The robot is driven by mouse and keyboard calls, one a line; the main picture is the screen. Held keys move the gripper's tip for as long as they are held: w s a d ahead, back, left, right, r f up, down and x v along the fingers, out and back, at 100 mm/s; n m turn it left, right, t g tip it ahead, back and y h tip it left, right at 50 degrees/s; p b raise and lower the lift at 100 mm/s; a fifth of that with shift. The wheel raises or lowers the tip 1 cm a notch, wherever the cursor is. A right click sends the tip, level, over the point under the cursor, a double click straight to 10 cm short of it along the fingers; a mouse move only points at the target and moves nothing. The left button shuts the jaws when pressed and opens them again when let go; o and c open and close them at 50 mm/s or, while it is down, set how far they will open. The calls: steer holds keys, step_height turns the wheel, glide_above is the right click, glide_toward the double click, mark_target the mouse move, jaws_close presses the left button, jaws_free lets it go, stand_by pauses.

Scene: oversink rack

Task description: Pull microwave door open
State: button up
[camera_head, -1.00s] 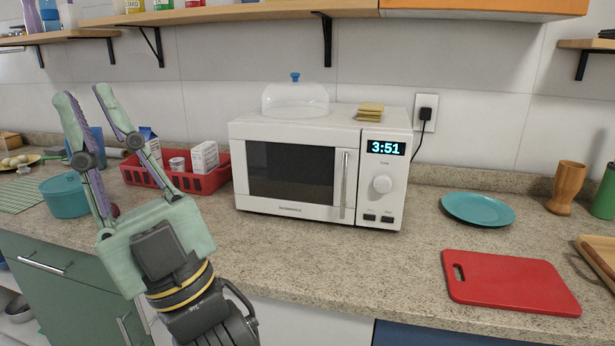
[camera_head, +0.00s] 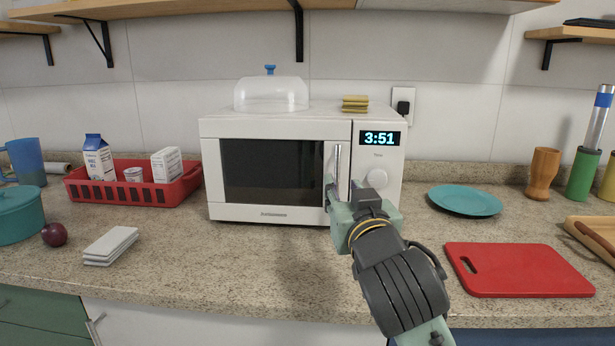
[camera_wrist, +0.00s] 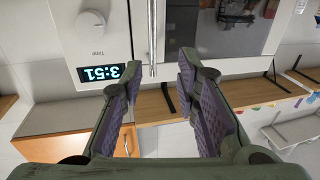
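The white microwave (camera_head: 260,128) stands on the counter with its door (camera_head: 270,172) shut against the body. Its vertical metal handle (camera_head: 337,165) is at the door's right edge, beside the control panel. My gripper (camera_head: 333,188) is at the handle's lower part in the head view, where my wrist hides its fingers in part. In the wrist view my gripper (camera_wrist: 158,70) is open, with its two fingers apart. The handle (camera_wrist: 152,38) shows in the gap between the fingertips, with space visible on both sides.
A clear dome (camera_head: 270,94) and yellow sponges (camera_head: 355,103) lie on the microwave. A teal plate (camera_head: 465,201) and red cutting board (camera_head: 518,270) are to the right. A red basket (camera_head: 135,190), an apple (camera_head: 54,235) and folded cloths (camera_head: 111,245) are left. The counter before the door is clear.

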mark_target(338, 173)
steer(key=shift+h, duration=0.3)
steer(key=w, duration=0.3)
steer(key=w+a+p, duration=0.1)
steer(key=w, duration=0.3)
steer(key=w+p, duration=0.1)
steer(key=w, duration=0.2)
steer(key=shift+w+a+f, duration=0.15)
steer(key=shift+w+f, duration=0.1)
steer(key=shift+w, duration=0.05)
steer(key=shift+c, duration=0.3)
jaws_close()
